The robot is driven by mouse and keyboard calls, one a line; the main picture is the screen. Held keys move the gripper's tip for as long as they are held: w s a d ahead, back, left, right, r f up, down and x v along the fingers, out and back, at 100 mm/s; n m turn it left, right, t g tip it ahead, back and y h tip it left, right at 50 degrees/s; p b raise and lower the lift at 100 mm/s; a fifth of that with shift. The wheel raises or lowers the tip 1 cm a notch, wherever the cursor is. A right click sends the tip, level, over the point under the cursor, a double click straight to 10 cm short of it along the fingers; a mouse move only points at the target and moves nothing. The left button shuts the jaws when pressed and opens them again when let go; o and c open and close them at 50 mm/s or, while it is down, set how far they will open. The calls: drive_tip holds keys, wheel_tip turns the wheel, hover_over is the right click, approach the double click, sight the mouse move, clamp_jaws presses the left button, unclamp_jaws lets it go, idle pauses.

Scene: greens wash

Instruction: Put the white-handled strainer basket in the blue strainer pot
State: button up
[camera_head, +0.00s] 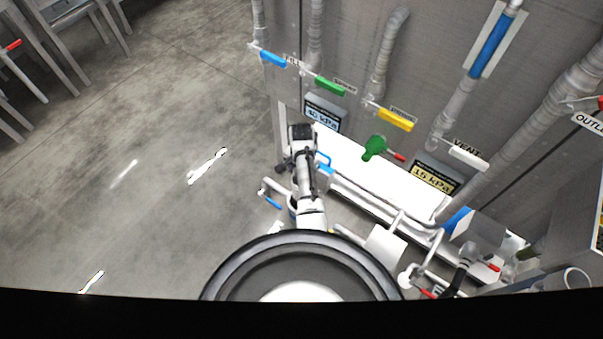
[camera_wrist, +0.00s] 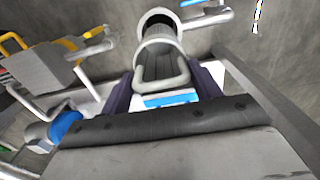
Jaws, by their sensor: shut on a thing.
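My gripper (camera_wrist: 163,90) shows in the wrist view with a dark finger on each side of a pale loop handle. It is shut on what looks like the white-handled strainer basket (camera_wrist: 160,62), a grey, ribbed cylinder with a light rim. A small blue patch shows between the fingers below the loop. A rounded blue part (camera_wrist: 66,125) sits on pipework at the lower left of the wrist view; I cannot tell whether it is the blue strainer pot. In the head view my arm reaches up the middle, and the fingertips and basket cannot be made out.
A grey panel with pipes stands at the right in the head view. It carries blue (camera_head: 273,59), green (camera_head: 330,86) and yellow (camera_head: 396,119) levers and a green valve (camera_head: 374,148). Low pipes and a white plate (camera_head: 385,246) lie near my arm.

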drive_tip(key=shift+r+p, duration=0.1)
drive_tip(key=shift+p, duration=0.2)
wheel_tip(320, 180, down, 18)
drive_tip(key=b, duration=1.2)
drive_tip(key=shift+r, duration=0.1)
drive_tip(key=shift+f+b, duration=0.7)
drive_tip(key=shift+b, duration=0.05)
idle(0.4)
drive_tip(key=o, duration=1.4)
drive_tip(key=shift+o, duration=0.2)
drive_tip(key=shift+s, duration=0.1)
drive_tip(key=shift+r, duration=0.1)
wheel_tip(320, 180, up, 14)
drive_tip(key=p, duration=0.3)
